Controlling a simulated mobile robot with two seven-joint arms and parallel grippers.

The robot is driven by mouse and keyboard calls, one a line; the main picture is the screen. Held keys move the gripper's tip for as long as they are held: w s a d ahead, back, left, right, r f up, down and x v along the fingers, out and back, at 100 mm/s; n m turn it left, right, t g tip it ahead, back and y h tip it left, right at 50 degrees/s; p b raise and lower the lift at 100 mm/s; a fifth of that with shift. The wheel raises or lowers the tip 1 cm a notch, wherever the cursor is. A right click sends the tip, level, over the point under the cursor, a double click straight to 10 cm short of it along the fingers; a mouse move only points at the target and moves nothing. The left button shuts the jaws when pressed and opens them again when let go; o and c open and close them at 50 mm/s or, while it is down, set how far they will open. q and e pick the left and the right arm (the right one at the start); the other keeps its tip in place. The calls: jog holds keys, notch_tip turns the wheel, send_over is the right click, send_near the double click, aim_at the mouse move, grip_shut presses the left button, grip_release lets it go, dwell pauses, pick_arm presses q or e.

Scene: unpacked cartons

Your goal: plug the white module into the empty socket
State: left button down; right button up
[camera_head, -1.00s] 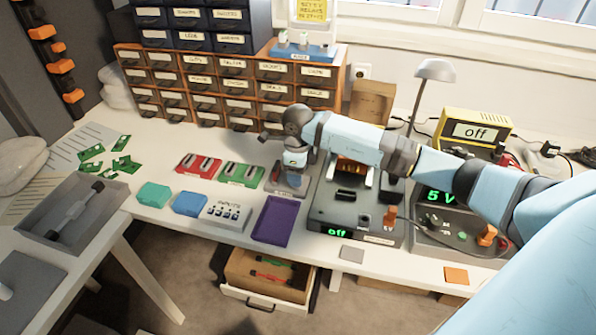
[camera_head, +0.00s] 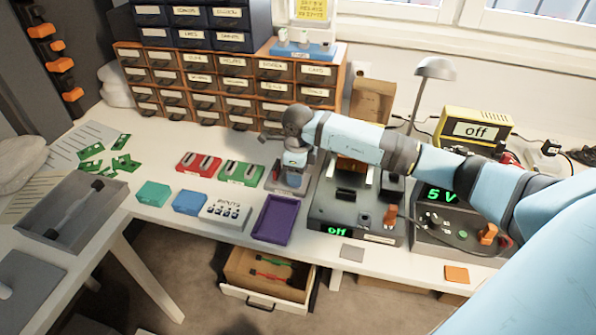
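My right gripper (camera_head: 293,181) points down over a small grey tray (camera_head: 273,188) left of the test station. Its fingers are small and dark here, so I cannot tell whether they are open or shut. I cannot make out the white module; the gripper and forearm hide part of the tray and station. I cannot tell which part is the empty socket. My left gripper is out of view.
Red (camera_head: 199,164) and green (camera_head: 241,172) holders stand left of the gripper. A purple tray (camera_head: 272,220) lies in front. A power supply (camera_head: 462,232) showing 5 V stands right of the station. Labelled drawers (camera_head: 231,88) rise behind. An open drawer (camera_head: 265,296) hangs below the front edge.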

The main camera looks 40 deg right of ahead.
jog(key=o, duration=0.4)
jog(key=shift+r, duration=0.3)
jog(key=shift+r+p, duration=0.6)
jog(key=shift+r, duration=6.05)
